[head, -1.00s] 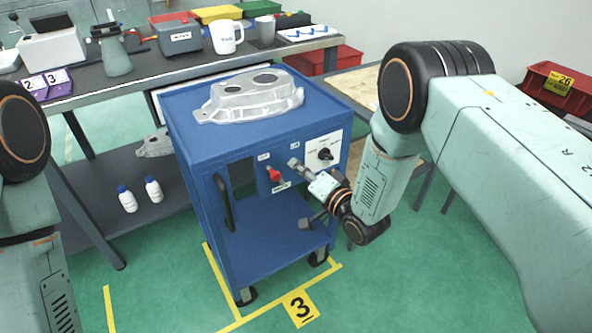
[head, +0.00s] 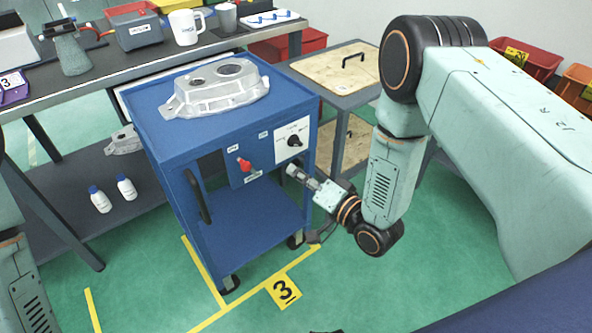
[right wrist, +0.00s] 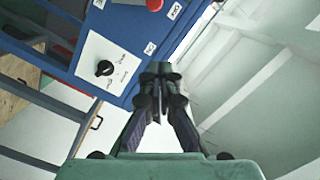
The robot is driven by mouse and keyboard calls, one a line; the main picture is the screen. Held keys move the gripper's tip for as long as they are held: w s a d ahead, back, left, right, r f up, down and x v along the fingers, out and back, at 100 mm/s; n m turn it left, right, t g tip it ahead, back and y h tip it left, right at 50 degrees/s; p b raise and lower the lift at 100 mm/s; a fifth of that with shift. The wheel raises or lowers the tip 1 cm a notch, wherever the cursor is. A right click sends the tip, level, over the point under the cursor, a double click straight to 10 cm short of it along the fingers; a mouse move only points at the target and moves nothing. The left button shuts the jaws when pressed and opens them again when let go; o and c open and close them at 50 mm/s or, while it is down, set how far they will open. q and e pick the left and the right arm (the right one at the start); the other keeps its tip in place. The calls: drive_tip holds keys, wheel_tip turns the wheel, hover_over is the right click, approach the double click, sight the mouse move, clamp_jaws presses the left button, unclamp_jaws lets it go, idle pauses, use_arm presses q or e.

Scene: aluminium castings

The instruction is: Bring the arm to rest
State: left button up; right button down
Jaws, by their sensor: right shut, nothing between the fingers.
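My right gripper (head: 292,170) is in front of the blue cart (head: 180,142), just below its control panel, and seems apart from it. In the right wrist view the fingers of my right gripper (right wrist: 160,72) are together with nothing between them. The knob also shows in the right wrist view (right wrist: 105,68), left of the fingers. Part of my left arm shows at the left edge of the head view; its gripper is out of the picture.
A grey casting (head: 215,88) lies on the cart's top. A workbench (head: 110,66) stands behind, with two white bottles (head: 100,200) on its lower shelf. A second cart with a wooden top (head: 335,68) stands at the back right. Green floor (head: 370,295) in front is clear.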

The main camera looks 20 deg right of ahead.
drive_tip(key=shift+w+d+f, duration=0.1)
drive_tip(key=shift+d, duration=0.05)
drive_tip(key=s+d+f+n+g+h, duration=0.2)
drive_tip(key=s+f+g+h, duration=0.15)
drive_tip(key=s+f, duration=0.4)
drive_tip(key=s+d+f+n+g+h, duration=0.25)
drive_tip(key=s+f+g, duration=0.25)
drive_tip(key=s+f, duration=0.25)
drive_tip(key=s+d+r+n+g+h, duration=0.1)
drive_tip(key=s+g, duration=0.6)
drive_tip(key=s, duration=1.3)
drive_tip(key=shift+d, duration=0.2)
